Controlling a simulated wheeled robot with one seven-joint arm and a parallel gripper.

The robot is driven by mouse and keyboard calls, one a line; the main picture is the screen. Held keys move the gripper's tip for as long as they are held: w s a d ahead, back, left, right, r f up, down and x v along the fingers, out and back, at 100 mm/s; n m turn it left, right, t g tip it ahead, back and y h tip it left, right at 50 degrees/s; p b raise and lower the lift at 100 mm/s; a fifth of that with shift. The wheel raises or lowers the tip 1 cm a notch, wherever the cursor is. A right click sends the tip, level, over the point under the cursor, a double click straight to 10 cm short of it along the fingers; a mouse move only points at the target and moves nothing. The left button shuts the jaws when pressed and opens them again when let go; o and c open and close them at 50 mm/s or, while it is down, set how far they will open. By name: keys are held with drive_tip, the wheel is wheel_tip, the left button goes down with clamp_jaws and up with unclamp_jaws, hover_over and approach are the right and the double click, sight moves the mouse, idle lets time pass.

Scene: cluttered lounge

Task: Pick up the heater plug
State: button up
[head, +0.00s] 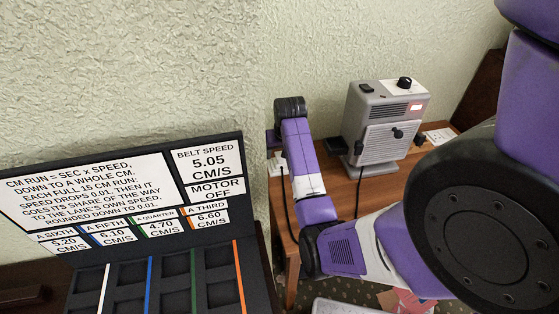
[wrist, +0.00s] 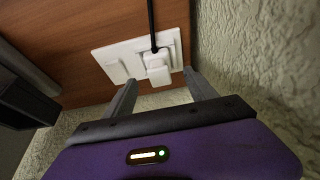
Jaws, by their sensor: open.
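The heater (head: 383,125) is a grey box with a black knob and a lit red display, standing on the wooden table in the head view. A white plug (wrist: 157,72) with a black cord sits at a white socket plate (wrist: 122,62) in the wrist view. My gripper (wrist: 160,77) is open, its two fingers apart on either side of the plug's near end. I cannot tell whether they touch it. In the head view my arm's wrist hides most of the gripper, and only a bit of white plate (head: 278,163) shows beside it.
The wooden table (head: 342,205) stands by a textured wall (head: 330,50). A black cord (head: 358,190) hangs over its front edge. Another white plate (head: 438,136) lies right of the heater. A dark sign board with trays (head: 150,215) stands at left, near my arm.

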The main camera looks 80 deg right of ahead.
drive_tip(key=x, duration=0.3)
drive_tip(key=shift+f, duration=0.15)
clamp_jaws()
idle(0.3)
wheel_tip(320, 180, up, 24)
drive_tip(key=p, duration=0.5)
drive_tip(key=shift+p, duration=0.35)
idle(0.6)
